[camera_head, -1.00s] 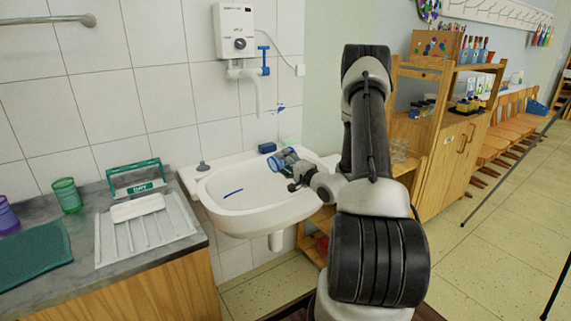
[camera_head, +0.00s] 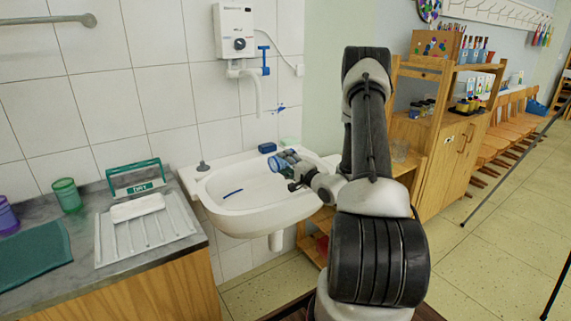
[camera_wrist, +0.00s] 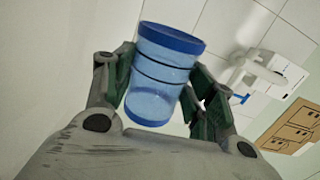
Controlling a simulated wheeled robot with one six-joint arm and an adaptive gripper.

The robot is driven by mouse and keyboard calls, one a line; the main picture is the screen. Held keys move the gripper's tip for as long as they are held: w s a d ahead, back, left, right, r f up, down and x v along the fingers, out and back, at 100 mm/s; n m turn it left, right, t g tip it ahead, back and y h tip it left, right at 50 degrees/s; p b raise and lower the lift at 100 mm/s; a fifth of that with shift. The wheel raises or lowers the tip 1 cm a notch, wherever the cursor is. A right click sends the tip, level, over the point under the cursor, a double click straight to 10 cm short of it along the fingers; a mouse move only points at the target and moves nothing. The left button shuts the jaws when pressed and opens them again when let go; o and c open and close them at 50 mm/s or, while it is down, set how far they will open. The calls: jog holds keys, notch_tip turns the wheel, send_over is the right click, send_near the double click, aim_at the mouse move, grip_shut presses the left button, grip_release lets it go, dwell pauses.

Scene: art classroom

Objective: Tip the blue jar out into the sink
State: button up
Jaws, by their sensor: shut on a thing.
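The blue jar (camera_wrist: 162,75) is see-through with a darker blue rim and dark bands, and it looks empty in the wrist view. My gripper (camera_wrist: 160,88) is shut on its sides. In the head view the jar (camera_head: 279,166) is held tilted well over above the right part of the sink, its wide end toward the lower left. My gripper (camera_head: 292,172) comes in from the right. The white sink (camera_head: 213,185) is fixed to the tiled wall. A thin blue streak or object lies in its basin on the left.
A blue block (camera_head: 267,147) and a pale green item (camera_head: 290,142) sit on the sink's back edge. A counter with a drying rack (camera_head: 165,230) and green cup (camera_head: 67,195) stands left.

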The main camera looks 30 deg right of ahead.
jog(key=shift+d+f+m, duration=0.3)
jog(key=shift+f+m, duration=0.1)
jog(key=shift+m, duration=0.7)
jog(key=shift+d+m, duration=0.1)
jog(key=shift+m, duration=0.2)
jog(key=m, duration=0.2)
jog(key=r+m, duration=0.1)
jog(key=shift+d+r+m, duration=0.1)
jog(key=shift+d+m, duration=0.15)
jog(key=shift+m, duration=0.15)
jog(key=m, duration=0.3)
jog(key=shift+r, duration=0.35)
jog(key=m, duration=0.4)
jog(key=shift+a, duration=0.35)
jog(key=m, duration=0.1)
jog(key=a+m, duration=0.1)
jog(key=m, duration=0.3)
jog(key=shift+s+a+f, duration=0.1)
jog(key=shift+a+f, duration=0.2)
jog(key=shift+f, duration=0.1)
